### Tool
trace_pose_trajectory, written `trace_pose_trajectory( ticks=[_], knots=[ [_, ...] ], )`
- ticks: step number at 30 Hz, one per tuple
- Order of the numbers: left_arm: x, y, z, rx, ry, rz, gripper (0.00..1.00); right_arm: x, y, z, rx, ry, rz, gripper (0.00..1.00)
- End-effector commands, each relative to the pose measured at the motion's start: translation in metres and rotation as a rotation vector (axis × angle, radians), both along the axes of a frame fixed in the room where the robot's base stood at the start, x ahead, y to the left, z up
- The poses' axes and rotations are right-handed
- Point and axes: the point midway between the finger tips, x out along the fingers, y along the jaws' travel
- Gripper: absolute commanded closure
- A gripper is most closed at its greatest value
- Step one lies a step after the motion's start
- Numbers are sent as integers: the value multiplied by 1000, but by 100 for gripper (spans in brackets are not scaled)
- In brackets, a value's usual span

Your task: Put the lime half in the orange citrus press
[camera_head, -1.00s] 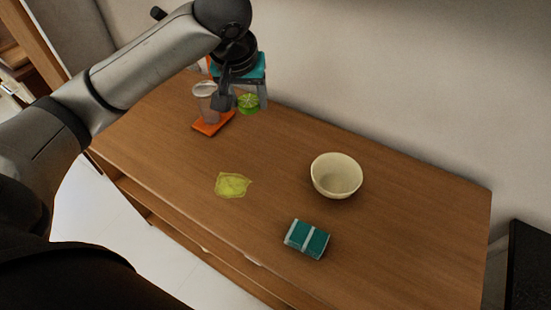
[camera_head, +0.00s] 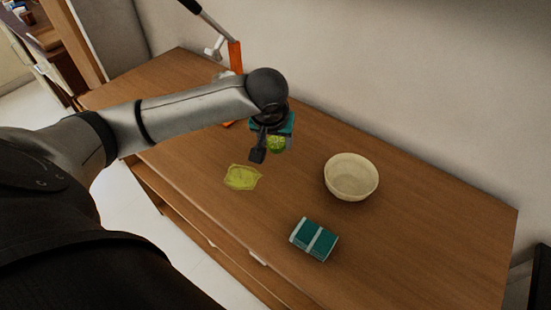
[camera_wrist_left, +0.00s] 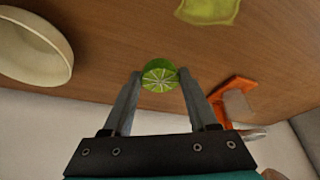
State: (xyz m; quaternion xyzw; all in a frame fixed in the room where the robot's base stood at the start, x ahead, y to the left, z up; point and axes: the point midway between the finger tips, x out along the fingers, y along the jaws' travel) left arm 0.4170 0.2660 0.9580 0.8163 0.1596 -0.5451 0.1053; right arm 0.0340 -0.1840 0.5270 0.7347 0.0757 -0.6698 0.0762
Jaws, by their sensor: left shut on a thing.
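The lime half (camera_head: 276,145) is green with a pale cut face. My left gripper (camera_head: 272,151) is shut on it and holds it above the table, to the right of the press. In the left wrist view the lime half (camera_wrist_left: 159,76) sits between the two fingertips (camera_wrist_left: 160,72), its cut face towards the camera. The orange citrus press (camera_head: 235,57) stands at the back left of the table with its lever raised. My left arm hides most of its lower part. Its orange frame (camera_wrist_left: 234,84) shows at the right in the left wrist view. My right gripper is out of view.
A cream bowl (camera_head: 352,178) stands right of the gripper. A crumpled yellow-green cloth-like piece (camera_head: 242,177) lies in front of the gripper. A teal box with a pale stripe (camera_head: 314,239) lies near the front edge of the wooden table (camera_head: 430,225). A wall runs behind.

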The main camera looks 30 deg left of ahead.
Motion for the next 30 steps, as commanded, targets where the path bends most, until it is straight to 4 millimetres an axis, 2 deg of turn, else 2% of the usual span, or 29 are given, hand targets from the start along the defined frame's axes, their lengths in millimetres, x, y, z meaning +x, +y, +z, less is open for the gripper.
trace_pose_trajectory(
  ticks=[10, 24, 25, 30],
  knots=[
    [0, 0, -53, -1, 2, 1, 100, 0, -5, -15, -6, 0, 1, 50],
    [0, 0, -61, 0, 1, 0, 100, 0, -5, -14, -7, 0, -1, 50],
    [0, 0, -60, -1, 1, 0, 38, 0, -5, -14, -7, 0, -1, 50],
    [0, 0, -60, -1, 0, 0, 19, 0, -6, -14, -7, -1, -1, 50]
  ],
)
